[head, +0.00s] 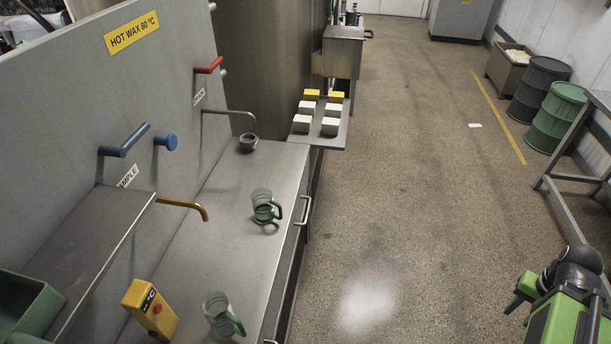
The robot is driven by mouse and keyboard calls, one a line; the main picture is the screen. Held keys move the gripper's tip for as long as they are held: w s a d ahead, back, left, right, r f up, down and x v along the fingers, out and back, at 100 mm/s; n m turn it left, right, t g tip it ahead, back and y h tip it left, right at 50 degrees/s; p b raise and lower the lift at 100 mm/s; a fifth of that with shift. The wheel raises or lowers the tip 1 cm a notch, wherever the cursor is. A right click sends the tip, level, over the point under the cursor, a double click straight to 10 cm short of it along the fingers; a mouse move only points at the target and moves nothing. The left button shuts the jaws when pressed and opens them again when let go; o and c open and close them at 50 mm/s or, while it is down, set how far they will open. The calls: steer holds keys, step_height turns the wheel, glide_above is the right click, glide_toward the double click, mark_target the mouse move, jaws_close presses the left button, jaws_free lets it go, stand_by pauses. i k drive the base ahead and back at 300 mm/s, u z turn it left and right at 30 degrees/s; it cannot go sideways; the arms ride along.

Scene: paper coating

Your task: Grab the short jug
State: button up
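Two clear jugs with green handles stand upright on the steel counter (250,185). The nearer jug (217,313) is at the bottom of the head view, its handle toward the lower right. The farther jug (262,203) stands near the middle of the counter, its handle toward the right. From this steep angle I cannot tell surely which is the short one. My green and black arm shows at the lower right, over the floor and well apart from both jugs.
A yellow device (150,309) stands left of the nearer jug. A brass spout (187,206) reaches over the counter. A small grey cup (248,142) sits under a farther spout. White and yellow blocks lie on a tray (318,142). The floor (400,200) right of the counter is clear.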

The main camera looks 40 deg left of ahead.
mark_target(262, 204)
steer(key=z, duration=0.1)
steer(key=i, duration=1.25)
steer(key=z, duration=2.9)
steer(key=k, duration=0.15)
steer(key=z, duration=1.9)
steer(key=k, duration=2.05)
steer(key=z, duration=0.15)
